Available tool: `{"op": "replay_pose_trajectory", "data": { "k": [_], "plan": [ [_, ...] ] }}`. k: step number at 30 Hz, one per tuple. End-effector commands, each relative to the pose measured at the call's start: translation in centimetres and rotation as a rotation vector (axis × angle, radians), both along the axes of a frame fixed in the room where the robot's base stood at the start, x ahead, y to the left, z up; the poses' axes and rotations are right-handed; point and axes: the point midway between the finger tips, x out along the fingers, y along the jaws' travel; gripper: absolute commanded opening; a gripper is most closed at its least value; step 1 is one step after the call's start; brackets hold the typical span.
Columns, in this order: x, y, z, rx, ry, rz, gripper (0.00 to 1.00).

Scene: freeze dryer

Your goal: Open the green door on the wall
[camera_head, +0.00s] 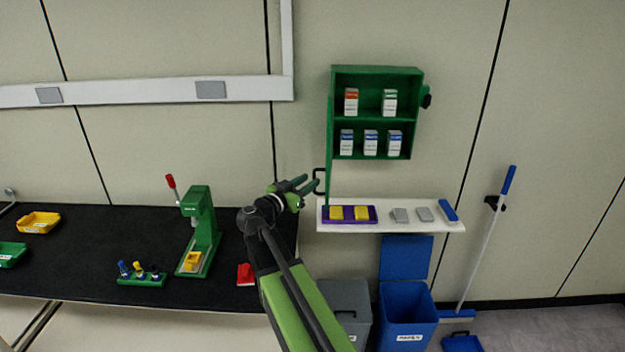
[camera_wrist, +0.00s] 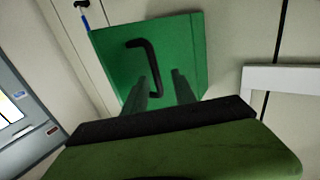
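The green door (camera_head: 330,150) of the wall cabinet (camera_head: 377,71) stands swung out from the wall and shows nearly edge-on. The cabinet front is uncovered, with several small boxes on its two shelves. The black door handle (camera_head: 318,181) is on the door's left-facing side. My gripper (camera_head: 309,184) is just left of the handle. In the wrist view the green door (camera_wrist: 185,45) fills the middle, and the black handle (camera_wrist: 151,55) runs down between my two separated fingers (camera_wrist: 161,84). The gripper is open; I cannot tell whether a finger touches the handle.
A white shelf (camera_head: 430,226) with a purple tray (camera_head: 350,221) sits below the cabinet. A grey bin (camera_head: 347,300) and a blue bin (camera_head: 407,318) stand beneath. A black bench (camera_head: 90,240) with a green press (camera_head: 200,220) is left.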

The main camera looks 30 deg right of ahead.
Motion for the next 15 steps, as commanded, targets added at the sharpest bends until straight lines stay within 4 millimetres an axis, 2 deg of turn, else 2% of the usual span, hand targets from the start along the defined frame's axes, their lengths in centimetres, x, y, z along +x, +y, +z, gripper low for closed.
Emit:
{"op": "replay_pose_trajectory", "data": {
  "k": [1,9,15],
  "plan": [
    [-0.8,1.4,0.0,0.0,0.0,0.003,0.33],
    [-4.0,8.3,0.0,-0.001,0.0,0.003,0.33],
    [-5.6,11.9,0.0,-0.001,0.0,0.001,0.33]
  ]
}}
